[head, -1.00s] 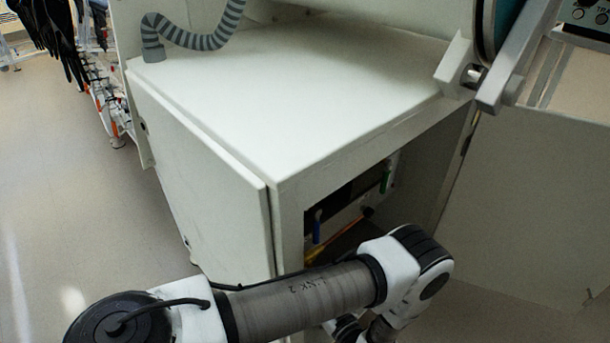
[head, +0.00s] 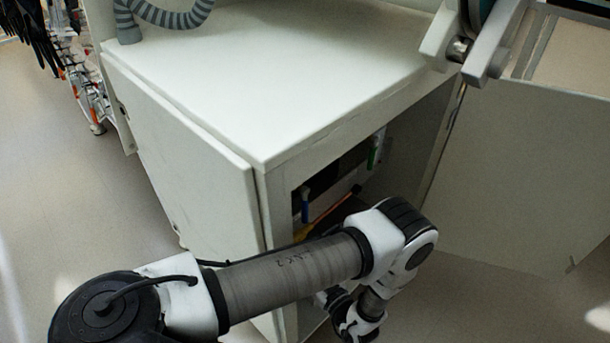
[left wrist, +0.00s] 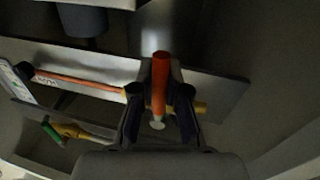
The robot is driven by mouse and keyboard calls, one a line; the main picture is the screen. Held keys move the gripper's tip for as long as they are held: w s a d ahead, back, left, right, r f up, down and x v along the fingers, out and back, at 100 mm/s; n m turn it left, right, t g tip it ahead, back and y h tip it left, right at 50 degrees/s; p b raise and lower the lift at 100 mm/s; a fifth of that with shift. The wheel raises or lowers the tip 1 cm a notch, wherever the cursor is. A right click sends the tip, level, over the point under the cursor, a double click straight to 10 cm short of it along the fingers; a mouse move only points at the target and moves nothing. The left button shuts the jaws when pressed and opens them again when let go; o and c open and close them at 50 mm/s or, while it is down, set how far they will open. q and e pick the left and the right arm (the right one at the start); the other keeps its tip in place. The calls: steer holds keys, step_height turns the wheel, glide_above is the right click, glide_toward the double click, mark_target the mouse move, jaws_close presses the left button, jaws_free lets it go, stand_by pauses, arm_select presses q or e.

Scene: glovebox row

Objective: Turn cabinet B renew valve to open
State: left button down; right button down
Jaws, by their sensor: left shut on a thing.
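The open cabinet (head: 262,215) shows valve parts inside: a blue handle (head: 305,205), a green handle (head: 374,152) and an orange bar (head: 335,206). I cannot read which cabinet or valve this is. In the left wrist view, my left gripper (left wrist: 160,98) is shut on an orange-red valve handle (left wrist: 160,72), which stands upright in the picture between the fingers. A yellow valve part (left wrist: 201,107) shows just right of the fingers. A green handle (left wrist: 52,132) sits lower left. In the head view my arm hides the left gripper. My right gripper is not in view.
The cabinet door (head: 530,185) stands open at the right. The white cabinet top (head: 260,75) lies above the opening, with a grey ribbed hose (head: 165,17) at its back left. An orange bar (left wrist: 80,82) runs left of the gripper in the wrist view.

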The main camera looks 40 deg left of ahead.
arm_select(q)
steer(key=shift+w+r+n+y+p, duration=0.2)
steer(key=shift+w+n, duration=0.3)
steer(key=shift+n, duration=0.55)
steer(key=shift+w+r+n+y+p, duration=0.15)
steer(key=shift+w+n, duration=0.4)
steer(key=shift+n, duration=0.55)
steer(key=shift+w+r+n+y+p, duration=0.1)
steer(key=shift+w+r+n+y, duration=0.3)
steer(key=shift+n, duration=0.65)
steer(key=shift+w+f, duration=0.15)
steer(key=c, duration=1.2)
jaws_free()
steer(key=shift+o, duration=0.2)
